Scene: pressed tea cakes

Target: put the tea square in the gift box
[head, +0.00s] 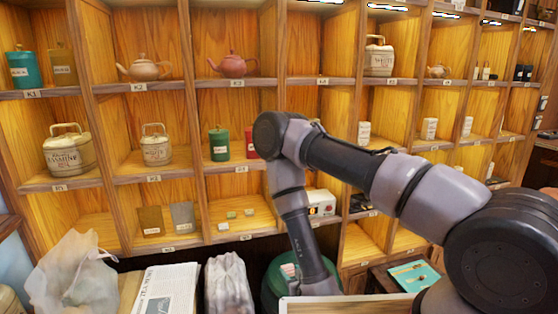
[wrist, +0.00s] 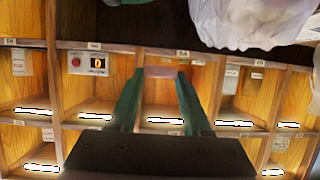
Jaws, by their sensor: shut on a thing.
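In the wrist view my gripper (wrist: 160,74) has two green fingers closed on a small pinkish block, the tea square (wrist: 160,72), held between the fingertips. Shelf compartments show behind it. In the head view my arm crosses in front of the shelves and reaches down; the gripper and the held square are hidden there. I cannot make out the gift box for certain in either view.
Wooden shelves hold teapots, tins and jars; one compartment has several small pale squares (head: 231,214). A white control box (head: 321,203) stands on a shelf. Below are a plastic bag (head: 72,275), a newspaper (head: 168,290), a dark green drum (head: 272,288) and a teal booklet (head: 415,275).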

